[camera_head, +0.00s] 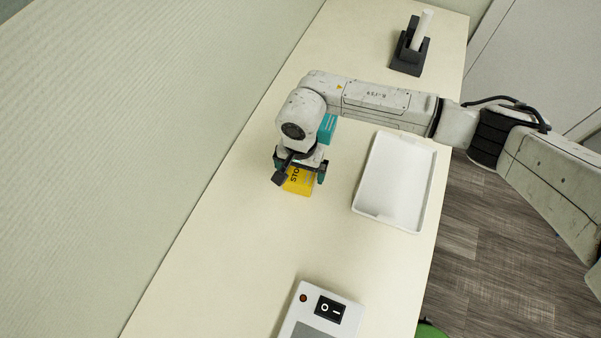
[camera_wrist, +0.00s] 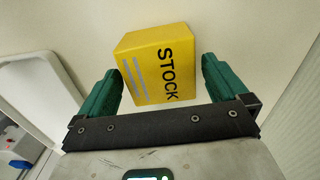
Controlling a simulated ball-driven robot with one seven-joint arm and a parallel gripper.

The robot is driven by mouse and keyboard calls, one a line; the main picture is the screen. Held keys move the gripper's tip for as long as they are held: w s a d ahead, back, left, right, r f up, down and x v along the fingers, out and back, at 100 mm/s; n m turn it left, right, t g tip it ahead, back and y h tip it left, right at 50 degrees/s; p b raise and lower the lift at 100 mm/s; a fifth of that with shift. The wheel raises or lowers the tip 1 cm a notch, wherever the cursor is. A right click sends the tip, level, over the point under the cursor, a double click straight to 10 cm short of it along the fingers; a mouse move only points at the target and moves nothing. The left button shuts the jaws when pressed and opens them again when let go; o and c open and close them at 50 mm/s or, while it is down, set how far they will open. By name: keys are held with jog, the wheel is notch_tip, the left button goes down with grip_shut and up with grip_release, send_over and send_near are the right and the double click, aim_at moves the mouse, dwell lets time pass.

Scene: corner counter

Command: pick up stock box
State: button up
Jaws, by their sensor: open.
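The stock box (camera_head: 299,181) is yellow with dark "STOCK" lettering and stands on the pale counter, partly hidden by my gripper in the head view. My gripper (camera_head: 300,178) is right over it, pointing down. In the wrist view the stock box (camera_wrist: 158,62) sits between and a little beyond the green fingers of my gripper (camera_wrist: 162,78).
A white tray (camera_head: 359,207) lies on the counter (camera_head: 230,250) to the right of the box. A dark holder with a white cylinder (camera_head: 411,52) stands at the far end. A switch box (camera_head: 318,318) is at the near end. The wall borders the counter's left.

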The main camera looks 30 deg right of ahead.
jog(key=shift+f, duration=1.3)
jog(key=shift+c, duration=0.2)
jog(key=c, duration=1)
jog(key=shift+o, duration=0.2)
jog(key=shift+r, duration=0.1)
